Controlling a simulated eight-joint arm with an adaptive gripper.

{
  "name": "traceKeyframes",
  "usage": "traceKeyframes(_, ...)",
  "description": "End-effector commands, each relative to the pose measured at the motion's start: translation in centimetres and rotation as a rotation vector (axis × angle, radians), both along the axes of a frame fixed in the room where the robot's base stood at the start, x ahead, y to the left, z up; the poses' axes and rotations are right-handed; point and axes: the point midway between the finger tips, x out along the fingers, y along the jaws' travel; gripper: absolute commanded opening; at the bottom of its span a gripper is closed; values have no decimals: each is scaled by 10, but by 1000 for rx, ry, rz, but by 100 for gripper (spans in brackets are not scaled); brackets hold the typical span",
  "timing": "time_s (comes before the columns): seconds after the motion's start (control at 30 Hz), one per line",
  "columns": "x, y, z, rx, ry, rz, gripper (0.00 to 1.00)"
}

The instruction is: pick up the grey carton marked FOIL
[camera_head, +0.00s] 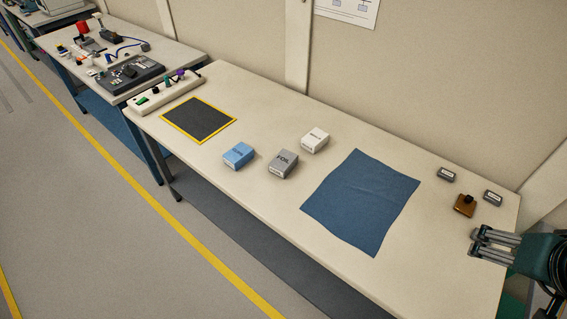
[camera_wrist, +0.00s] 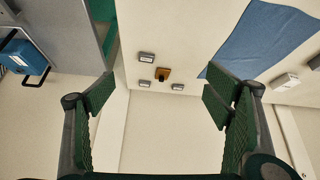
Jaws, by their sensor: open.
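The grey carton marked FOIL (camera_head: 283,164) lies on the bench in the head view, between a blue carton (camera_head: 239,155) on its left and a white carton (camera_head: 315,140) behind it to the right. The three stand apart. My gripper (camera_head: 475,243) is at the far right of the head view, well away from the grey carton, with the blue cloth between them. In the wrist view my gripper (camera_wrist: 160,95) has its fingers spread wide with nothing between them. Pale boxes show at that view's right edge; I cannot tell whether one is the grey carton.
The blue cloth (camera_head: 361,202) lies flat right of the cartons. A black mat with a yellow border (camera_head: 199,120) lies to their left. A wall backs the bench.

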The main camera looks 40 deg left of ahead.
Motion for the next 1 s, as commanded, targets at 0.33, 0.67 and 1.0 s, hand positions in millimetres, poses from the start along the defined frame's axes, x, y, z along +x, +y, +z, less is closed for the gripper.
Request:
traceKeyframes(0.33, 43, 50, 22, -46, 57, 160, 78)
traceKeyframes(0.67, 80, 103, 32, -91, 109, 311, 78)
traceKeyframes(1.0, 114, 166, 35, -138, 157, 466, 78)
